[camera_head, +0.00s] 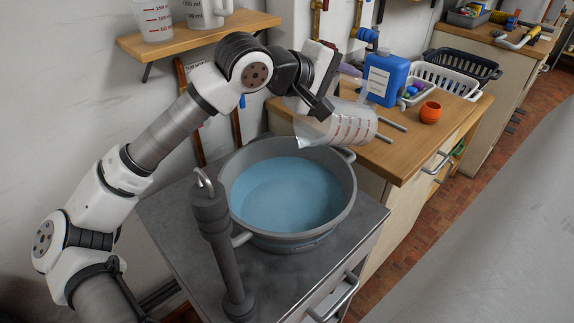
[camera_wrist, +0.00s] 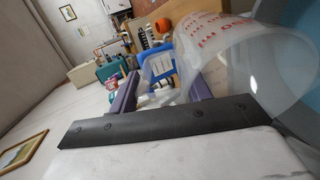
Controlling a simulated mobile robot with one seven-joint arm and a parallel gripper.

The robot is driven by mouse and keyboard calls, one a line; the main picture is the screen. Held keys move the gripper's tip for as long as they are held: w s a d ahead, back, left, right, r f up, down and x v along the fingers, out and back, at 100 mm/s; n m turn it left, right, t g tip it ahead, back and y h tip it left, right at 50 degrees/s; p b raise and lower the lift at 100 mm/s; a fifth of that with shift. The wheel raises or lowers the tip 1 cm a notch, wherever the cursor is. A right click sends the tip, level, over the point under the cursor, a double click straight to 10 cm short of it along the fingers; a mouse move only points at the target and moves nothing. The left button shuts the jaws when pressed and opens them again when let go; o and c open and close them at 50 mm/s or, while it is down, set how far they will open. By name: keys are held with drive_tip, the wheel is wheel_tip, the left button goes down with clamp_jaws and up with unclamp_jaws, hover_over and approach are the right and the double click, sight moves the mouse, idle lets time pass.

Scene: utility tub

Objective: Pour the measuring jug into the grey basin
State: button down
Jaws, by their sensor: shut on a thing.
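The measuring jug (camera_head: 340,124) is clear with red markings. My gripper (camera_head: 322,108) is shut on it and holds it tipped nearly on its side above the back right rim of the basin. Its mouth points left and slightly down, over the basin. In the wrist view the jug (camera_wrist: 235,55) fills the upper right, beside the gripper's fingers (camera_wrist: 160,95). The grey basin (camera_head: 345,208) stands on the grey cabinet top and holds blue liquid (camera_head: 285,190). I cannot make out a stream from the jug or how much liquid is in it.
A dark grey post with a curved metal tip (camera_head: 222,240) stands before the basin. A wooden counter (camera_head: 425,150) at right holds a blue canister (camera_head: 380,78), an orange cup (camera_head: 430,112) and a white basket (camera_head: 445,80). A shelf (camera_head: 190,40) with measuring cups is at upper left.

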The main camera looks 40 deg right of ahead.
drive_tip(key=d+y+p, duration=0.1)
drive_tip(key=p, duration=0.1)
drive_tip(key=d+y+p, duration=0.1)
drive_tip(key=y+p, duration=0.1)
drive_tip(key=shift+s+d+r, duration=0.1)
drive_tip(key=shift+d+r, duration=0.3)
drive_tip(key=d+y+p, duration=0.1)
drive_tip(key=p, duration=0.1)
drive_tip(key=r+y+p, duration=0.1)
drive_tip(key=p, duration=0.1)
drive_tip(key=shift+s+d+r+t+y, duration=0.1)
drive_tip(key=shift+d+t+y, duration=0.2)
drive_tip(key=shift+d, duration=0.1)
drive_tip(key=d+y+p, duration=0.1)
drive_tip(key=d+p, duration=0.1)
drive_tip(key=p, duration=0.1)
drive_tip(key=shift+s+d+y, duration=0.1)
drive_tip(key=shift+y, duration=0.3)
drive_tip(key=d+f+y+p, duration=0.3)
drive_tip(key=d+f+y, duration=0.1)
drive_tip(key=f+y, duration=0.1)
drive_tip(key=shift+s+d+t+y+p, duration=0.2)
drive_tip(key=shift+d+t+y+p, duration=0.1)
drive_tip(key=shift+d, duration=0.05)
